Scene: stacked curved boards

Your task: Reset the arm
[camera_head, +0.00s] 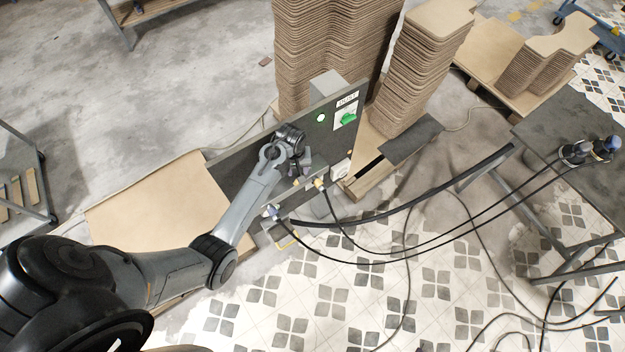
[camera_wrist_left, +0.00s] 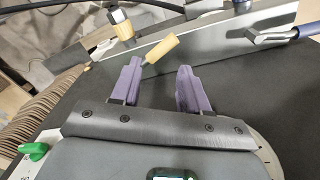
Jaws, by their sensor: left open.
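My left arm (camera_head: 245,205) reaches in from the lower left of the head view. My left gripper (camera_head: 304,160) is in front of the dark upright panel (camera_head: 240,160), below and left of its green switch (camera_head: 348,118). In the left wrist view, the two purple fingers (camera_wrist_left: 160,88) stand apart with nothing between them. A wooden handle (camera_wrist_left: 161,52) lies just beyond the fingertips, apart from them as far as I can tell. My right arm is not in view.
Tall stacks of curved boards (camera_head: 322,50) (camera_head: 425,70) stand behind the panel. A metal rail (camera_wrist_left: 170,40) with valves and hoses runs close to the fingertips. Black hoses (camera_head: 400,212) cross to a grey table (camera_head: 570,125) at right. Tiled floor in front is mostly open.

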